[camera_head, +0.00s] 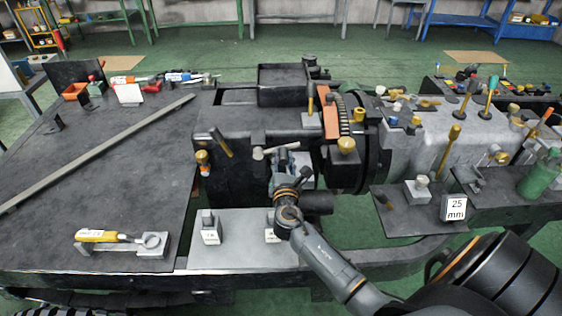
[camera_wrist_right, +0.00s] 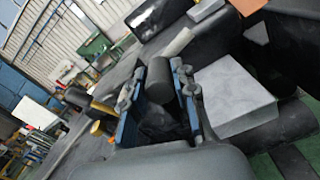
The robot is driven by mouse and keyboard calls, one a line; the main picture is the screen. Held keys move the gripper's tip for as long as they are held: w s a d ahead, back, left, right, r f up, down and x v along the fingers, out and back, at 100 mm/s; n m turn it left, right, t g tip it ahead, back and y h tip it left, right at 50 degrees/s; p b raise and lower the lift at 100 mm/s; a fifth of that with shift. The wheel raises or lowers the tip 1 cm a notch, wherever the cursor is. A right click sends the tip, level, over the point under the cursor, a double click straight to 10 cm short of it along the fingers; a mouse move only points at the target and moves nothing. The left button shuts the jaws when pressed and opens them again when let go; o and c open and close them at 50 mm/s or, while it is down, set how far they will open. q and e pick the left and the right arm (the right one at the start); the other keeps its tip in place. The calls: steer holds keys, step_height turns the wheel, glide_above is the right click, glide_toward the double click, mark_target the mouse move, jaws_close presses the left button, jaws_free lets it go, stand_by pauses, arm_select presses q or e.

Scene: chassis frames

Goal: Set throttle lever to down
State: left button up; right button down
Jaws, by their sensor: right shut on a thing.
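My right gripper (camera_head: 285,160) reaches in from the lower right to the front of the dark machine, just below a pale T-shaped handle (camera_head: 275,152). In the right wrist view, the right gripper (camera_wrist_right: 158,92) has its two blue-lined fingers on either side of a dark cylindrical knob, which I take to be the throttle lever (camera_wrist_right: 158,80). It is shut on this knob. The gripper hides the rest of the lever, so I cannot tell its position. My left gripper is not in view.
A grey block (camera_wrist_right: 235,98) sits close to the right finger in the wrist view. Brass-knobbed levers (camera_head: 222,143) stand left of the gripper. A toothed wheel (camera_head: 347,120) is to its right. A plate with labelled blocks (camera_head: 211,232) lies below. A green bottle (camera_head: 540,175) stands far right.

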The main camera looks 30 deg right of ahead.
steer(key=shift+f+m+b, duration=1.4)
steer(key=shift+m+b, duration=0.6)
steer(key=c, duration=1.1)
jaws_free()
steer(key=shift+o, duration=0.2)
steer(key=shift+s, duration=0.1)
steer(key=v, duration=1.2)
steer(key=shift+d, duration=0.15)
